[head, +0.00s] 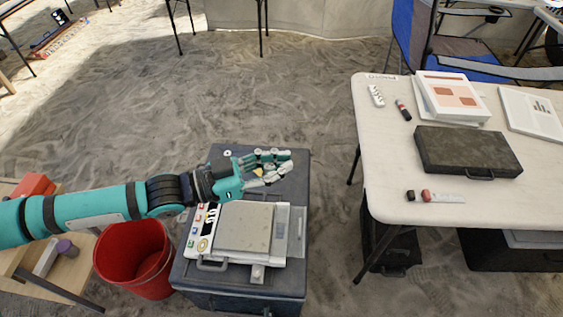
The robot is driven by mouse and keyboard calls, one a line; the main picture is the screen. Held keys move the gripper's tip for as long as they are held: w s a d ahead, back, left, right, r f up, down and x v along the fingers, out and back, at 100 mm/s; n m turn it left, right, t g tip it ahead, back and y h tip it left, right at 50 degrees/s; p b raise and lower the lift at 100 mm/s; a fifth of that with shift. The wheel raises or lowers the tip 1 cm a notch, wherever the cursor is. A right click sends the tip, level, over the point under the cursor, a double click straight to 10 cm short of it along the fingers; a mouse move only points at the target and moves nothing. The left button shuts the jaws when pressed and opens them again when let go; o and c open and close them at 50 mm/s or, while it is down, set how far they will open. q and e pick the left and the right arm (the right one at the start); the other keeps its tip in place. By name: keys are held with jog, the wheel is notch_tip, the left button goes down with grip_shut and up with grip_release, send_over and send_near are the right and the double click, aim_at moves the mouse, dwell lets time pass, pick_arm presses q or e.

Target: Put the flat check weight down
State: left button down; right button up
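My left gripper (277,168) reaches in from the left on its teal arm, above the far part of a dark case. A scale with a flat grey pan (244,227) sits on the dark case (240,298), just nearer than the gripper. A gold round piece (203,245) lies at the scale's left side. My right gripper is not in view.
A red bucket (132,262) stands left of the case. A white table (385,160) on the right holds a dark flat box (468,152), papers and small items. A wooden table (50,277) is at the lower left. Sandy floor lies open beyond the case.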

pick_arm(q)
jog(key=shift+a+r+m+g+h, duration=0.1)
jog(key=shift+a+m+g+h, duration=0.3)
jog(key=shift+a+m+g, duration=0.55)
jog(key=shift+s+a+m+g+h, duration=0.2)
jog(key=shift+m+g, duration=0.25)
jog(key=shift+g, duration=0.5)
jog(key=shift+s+a+m+g+h, duration=0.15)
jog(key=shift+s+m+g, duration=0.2)
jog(key=shift+g, duration=0.55)
